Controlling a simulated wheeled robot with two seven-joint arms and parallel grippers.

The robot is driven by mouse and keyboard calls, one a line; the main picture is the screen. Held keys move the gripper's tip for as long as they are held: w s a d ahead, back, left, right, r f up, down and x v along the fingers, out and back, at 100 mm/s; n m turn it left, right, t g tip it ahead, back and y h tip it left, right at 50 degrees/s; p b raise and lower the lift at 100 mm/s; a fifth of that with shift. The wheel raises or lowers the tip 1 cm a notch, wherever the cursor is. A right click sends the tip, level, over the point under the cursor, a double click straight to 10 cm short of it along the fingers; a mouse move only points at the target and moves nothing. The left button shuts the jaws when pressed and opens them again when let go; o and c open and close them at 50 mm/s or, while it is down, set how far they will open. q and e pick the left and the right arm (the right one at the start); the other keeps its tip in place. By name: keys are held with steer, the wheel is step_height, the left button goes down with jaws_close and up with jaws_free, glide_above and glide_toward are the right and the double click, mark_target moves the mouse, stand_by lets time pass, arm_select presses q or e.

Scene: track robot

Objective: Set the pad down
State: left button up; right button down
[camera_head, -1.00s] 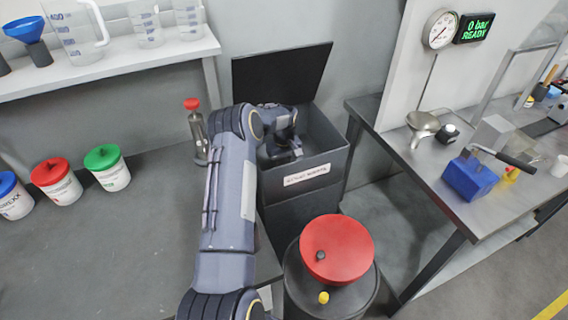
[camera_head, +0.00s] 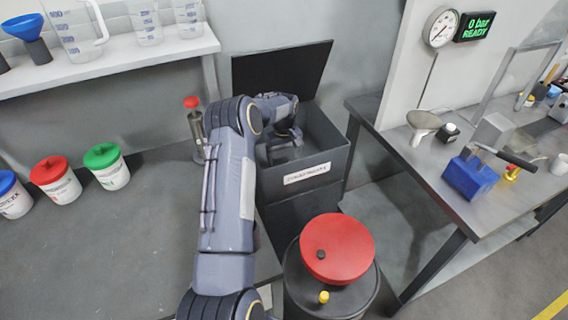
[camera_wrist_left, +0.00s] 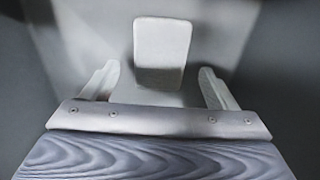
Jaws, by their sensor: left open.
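My left arm reaches into the open dark grey bin (camera_head: 330,165). My left gripper (camera_head: 286,142) is inside the bin, below its rim, and shows only partly in the head view. In the left wrist view, my left gripper (camera_wrist_left: 160,78) has its fingers wide apart. A pale, rounded rectangular pad (camera_wrist_left: 162,45) lies beyond and between the fingertips, and neither finger touches it. The pad cannot be made out in the head view. My right gripper is not in view.
The bin's black lid (camera_head: 282,68) stands open at the back. A red-topped drum (camera_head: 338,250) stands in front of the bin. A metal bench (camera_head: 440,195) with a blue block is on the right. Several lidded tubs (camera_head: 107,167) are on the left bench.

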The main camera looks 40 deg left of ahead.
arm_select(q)
step_height(320, 180, up, 13)
steer(key=s+d+m, duration=0.1)
steer(key=d, duration=0.1)
steer(key=s+d+r+m+t+h, duration=0.1)
steer(key=s+d+r+m+t, duration=0.2)
steer(key=s+d+r, duration=0.6)
steer(key=s+d+f+m+t+h, duration=0.1)
steer(key=s+d+m, duration=0.2)
steer(key=s+d, duration=0.6)
steer(key=s+d+f+m+t+h, duration=0.1)
steer(key=s+d+m, duration=0.3)
steer(key=s+d, duration=0.5)
steer(key=s, duration=0.4)
steer(key=shift+s+t+h+b, duration=0.25)
steer(key=shift+t+h+b, duration=0.05)
steer(key=shift+h+b, duration=0.1)
steer(key=shift+a, duration=0.1)
